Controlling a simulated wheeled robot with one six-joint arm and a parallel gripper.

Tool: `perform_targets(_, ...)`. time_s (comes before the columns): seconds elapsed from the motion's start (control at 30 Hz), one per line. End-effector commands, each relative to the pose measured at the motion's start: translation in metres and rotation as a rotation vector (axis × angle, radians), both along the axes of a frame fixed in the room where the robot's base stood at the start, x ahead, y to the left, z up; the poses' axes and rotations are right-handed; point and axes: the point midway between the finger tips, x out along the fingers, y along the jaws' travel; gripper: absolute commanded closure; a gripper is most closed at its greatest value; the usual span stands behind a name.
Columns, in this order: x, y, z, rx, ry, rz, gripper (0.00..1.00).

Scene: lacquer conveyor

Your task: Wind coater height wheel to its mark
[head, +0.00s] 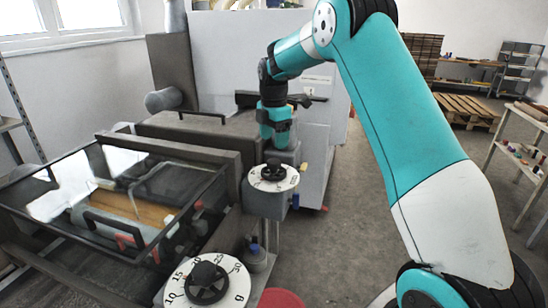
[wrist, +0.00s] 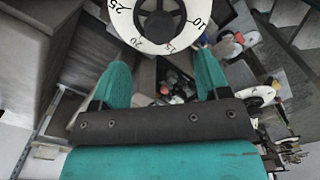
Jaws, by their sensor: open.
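A white numbered wheel (head: 285,184) with a dark central knob sits on a grey post beside the coating machine; it also shows at the top of the wrist view (wrist: 190,34), cut off by the frame edge. My gripper (head: 277,153) is just above and behind this wheel. In the wrist view my gripper (wrist: 163,78) is open, its two teal fingers apart with nothing held between them, and the knob lies beyond the fingertips. A larger numbered wheel (head: 232,275) with a black knob stands nearer, at the bottom. I cannot tell which mark either wheel is set to.
A glass-topped machine bed (head: 70,190) with a black handle fills the left. A grey cabinet (head: 318,165) stands behind the smaller wheel. A red round object (head: 281,299) is at the bottom edge. A bench (head: 520,140) stands right. The floor between is open.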

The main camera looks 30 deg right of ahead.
Motion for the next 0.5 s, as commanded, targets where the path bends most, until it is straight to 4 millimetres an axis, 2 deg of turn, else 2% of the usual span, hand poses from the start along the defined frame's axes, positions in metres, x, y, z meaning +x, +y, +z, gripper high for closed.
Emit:
perform_targets(0.1, -0.001, 0.0, -0.026, 0.001, 0.005, 0.0, 0.31)
perform_targets(0.3, 0.0, 0.001, -0.06, 0.001, 0.003, 0.0, 0.31)
perform_targets(0.5, 0.0, 0.001, -0.077, 0.0, -0.001, 0.001, 0.31)
